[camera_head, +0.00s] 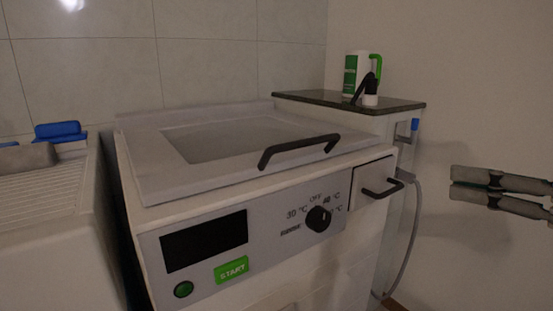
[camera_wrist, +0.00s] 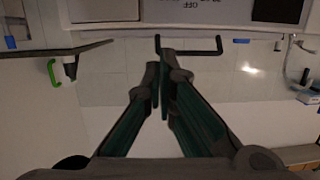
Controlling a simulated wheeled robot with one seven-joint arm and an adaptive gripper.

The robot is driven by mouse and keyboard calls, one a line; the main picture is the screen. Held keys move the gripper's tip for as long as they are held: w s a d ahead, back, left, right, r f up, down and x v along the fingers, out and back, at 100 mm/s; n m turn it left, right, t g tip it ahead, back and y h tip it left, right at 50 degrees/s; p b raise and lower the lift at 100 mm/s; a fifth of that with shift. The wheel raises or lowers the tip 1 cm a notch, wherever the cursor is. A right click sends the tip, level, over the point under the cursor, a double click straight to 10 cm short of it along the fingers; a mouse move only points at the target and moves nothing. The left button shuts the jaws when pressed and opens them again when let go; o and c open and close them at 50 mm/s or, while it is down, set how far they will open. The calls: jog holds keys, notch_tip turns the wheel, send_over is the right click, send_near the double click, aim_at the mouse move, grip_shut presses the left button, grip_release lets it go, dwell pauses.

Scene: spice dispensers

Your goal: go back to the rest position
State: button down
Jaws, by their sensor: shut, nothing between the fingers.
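My gripper (camera_head: 454,183) is at the right edge of the head view, in the air in front of the bare wall. Its fingers are together with nothing between them. It touches nothing and is well apart from the white washing machine (camera_head: 330,265).
The machine has a lid with a black handle (camera_head: 300,145), a dial (camera_head: 318,219) and a green START button (camera_head: 231,269). A white and green bottle (camera_head: 351,75) stands on a dark shelf (camera_head: 400,103). A sink (camera_head: 60,210) is at left. A hose (camera_head: 415,225) hangs at right.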

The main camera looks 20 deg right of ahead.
jog(key=s+a+f+m+g+h, duration=0.2)
jog(key=s+a+f+g, duration=0.1)
jog(key=a+f+g, duration=0.55)
jog(key=s+a+f+m+g+h, duration=0.15)
jog(key=s+a+f+g, duration=0.25)
jog(key=a+f+g, duration=0.4)
notch_tip(320, 180, up, 39)
jog(key=a+t+p, duration=0.1)
jog(key=t+p, duration=0.4)
jog(key=p, duration=3.1)
jog(key=shift+w+n+p, duration=0.35)
jog(key=shift+p, duration=0.05)
jog(key=shift+t+h, duration=0.25)
